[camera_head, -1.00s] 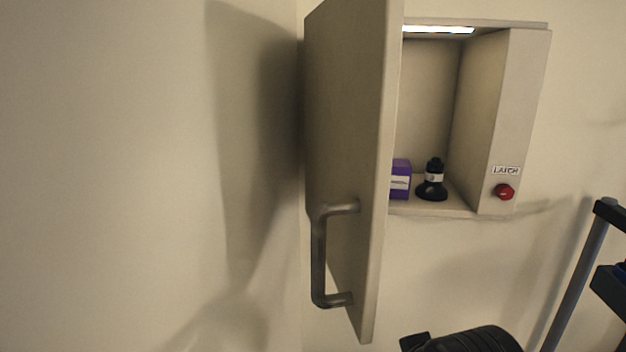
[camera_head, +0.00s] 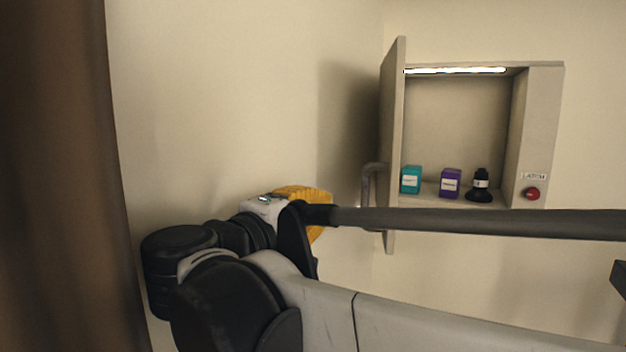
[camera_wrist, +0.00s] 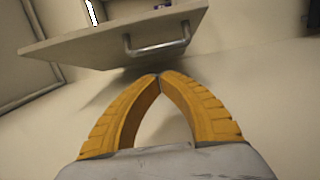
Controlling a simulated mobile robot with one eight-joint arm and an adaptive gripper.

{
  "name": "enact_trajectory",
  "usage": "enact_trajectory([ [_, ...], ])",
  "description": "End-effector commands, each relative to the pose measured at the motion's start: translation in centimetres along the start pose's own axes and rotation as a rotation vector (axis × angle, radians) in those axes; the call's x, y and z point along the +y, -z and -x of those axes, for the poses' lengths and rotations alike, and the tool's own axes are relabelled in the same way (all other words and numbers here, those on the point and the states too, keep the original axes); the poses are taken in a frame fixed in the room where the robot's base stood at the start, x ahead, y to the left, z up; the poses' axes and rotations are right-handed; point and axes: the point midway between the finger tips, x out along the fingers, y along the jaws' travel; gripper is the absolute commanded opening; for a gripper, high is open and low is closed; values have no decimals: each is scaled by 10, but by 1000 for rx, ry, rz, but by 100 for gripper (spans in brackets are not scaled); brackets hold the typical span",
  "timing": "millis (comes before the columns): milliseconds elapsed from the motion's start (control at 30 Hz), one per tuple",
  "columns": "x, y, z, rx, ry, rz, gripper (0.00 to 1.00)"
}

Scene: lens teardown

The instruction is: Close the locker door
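The locker door (camera_head: 392,135) is a beige panel hinged at the left of the wall locker (camera_head: 543,130) and stands wide open, seen nearly edge-on. Its grey bar handle (camera_head: 370,185) is on the door's left-facing side. In the wrist view the door (camera_wrist: 75,45) spans the top, with the handle (camera_wrist: 157,49) just beyond the fingertips. My gripper (camera_head: 322,205) has yellow fingers and is left of the handle. In the wrist view the fingertips of my gripper (camera_wrist: 160,77) meet with nothing between them, apart from the handle.
Inside the lit locker stand a teal box (camera_head: 411,180), a purple box (camera_head: 450,183) and a black bottle-like item (camera_head: 479,185). A red button (camera_head: 532,193) sits under a LATCH label on the right. A brown surface (camera_head: 60,180) borders the left. The wall below the locker is clear.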

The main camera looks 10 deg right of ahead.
Motion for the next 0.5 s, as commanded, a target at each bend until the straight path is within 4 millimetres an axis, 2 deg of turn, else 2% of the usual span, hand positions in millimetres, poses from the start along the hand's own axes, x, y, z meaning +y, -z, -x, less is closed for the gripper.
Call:
enact_trajectory([
  [33, 8, 3, 1, 2, -12, 1, 0],
  [167, 9, 3, -10, -2, -21, 3, 0],
  [500, 10, 2, -70, -1, -18, 2, 0],
])
